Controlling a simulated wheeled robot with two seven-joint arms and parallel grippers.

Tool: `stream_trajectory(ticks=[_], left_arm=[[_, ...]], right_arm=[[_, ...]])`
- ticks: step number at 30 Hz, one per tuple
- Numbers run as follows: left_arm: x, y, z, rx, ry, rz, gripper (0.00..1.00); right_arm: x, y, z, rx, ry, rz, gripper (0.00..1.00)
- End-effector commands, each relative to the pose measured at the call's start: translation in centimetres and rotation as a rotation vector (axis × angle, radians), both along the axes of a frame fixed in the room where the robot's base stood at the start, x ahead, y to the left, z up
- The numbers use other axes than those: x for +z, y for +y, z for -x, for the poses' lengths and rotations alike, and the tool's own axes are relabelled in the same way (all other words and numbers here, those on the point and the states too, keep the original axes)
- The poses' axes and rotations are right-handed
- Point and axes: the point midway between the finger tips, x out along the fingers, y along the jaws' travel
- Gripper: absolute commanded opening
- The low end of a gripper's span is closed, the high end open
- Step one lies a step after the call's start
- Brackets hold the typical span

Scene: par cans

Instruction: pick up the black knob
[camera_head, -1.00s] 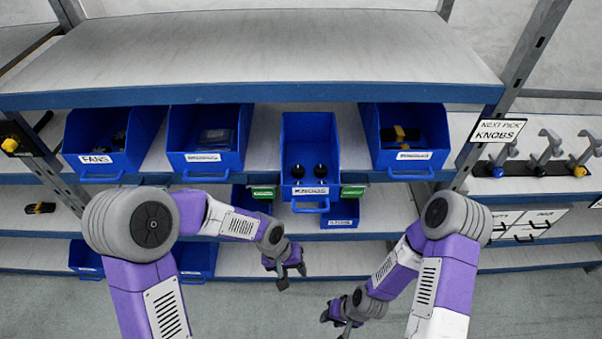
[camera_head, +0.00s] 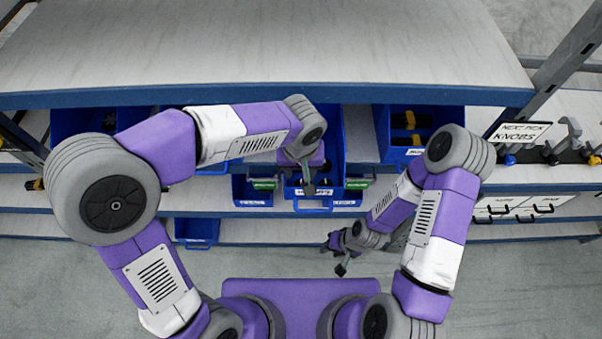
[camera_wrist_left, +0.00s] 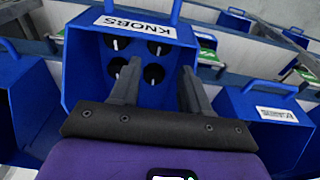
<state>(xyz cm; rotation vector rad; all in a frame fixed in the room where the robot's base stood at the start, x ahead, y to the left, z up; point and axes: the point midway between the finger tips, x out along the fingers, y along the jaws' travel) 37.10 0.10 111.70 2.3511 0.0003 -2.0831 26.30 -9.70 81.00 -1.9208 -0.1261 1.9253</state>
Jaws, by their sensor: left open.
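Several black knobs (camera_wrist_left: 157,47) with white marks lie in the blue bin labelled KNOBS (camera_wrist_left: 78,65) in the left wrist view. My left gripper (camera_wrist_left: 161,66) is open, its two fingers pointing into the bin's open top with the nearer knobs close to the left finger; nothing is held. In the head view the left gripper (camera_head: 308,180) hangs over the front of the KNOBS bin (camera_head: 338,140), and the arm hides most of the bin's inside. My right gripper (camera_head: 341,267) is low in front of the shelves, apart from the bin; its jaw opening is too small to judge.
A bin with black and yellow items (camera_head: 405,150) stands to the right. A sign reading NEXT PICK KNOBS (camera_head: 518,133) is further right. The wide upper shelf (camera_head: 270,45) overhangs the bins.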

Motion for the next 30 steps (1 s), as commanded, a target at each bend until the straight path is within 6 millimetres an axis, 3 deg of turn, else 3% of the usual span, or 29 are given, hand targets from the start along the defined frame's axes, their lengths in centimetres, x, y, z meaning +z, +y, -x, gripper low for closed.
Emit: stream_trajectory(ticks=[12,22,30], left_arm=[[-5.7,-0.1,-0.4,-0.001,0.005,-0.002,0.46],[-6.5,-0.1,-0.6,0.0,0.002,0.0,0.46],[-6.5,-0.1,-0.6,0.0,0.002,0.0,0.1]], right_arm=[[-0.4,0.0,0.0,0.0,0.0,0.0,0.38],[-0.4,0.0,0.0,0.0,0.0,0.0,0.38],[-0.4,0.0,0.0,0.0,0.0,0.0,0.38]])
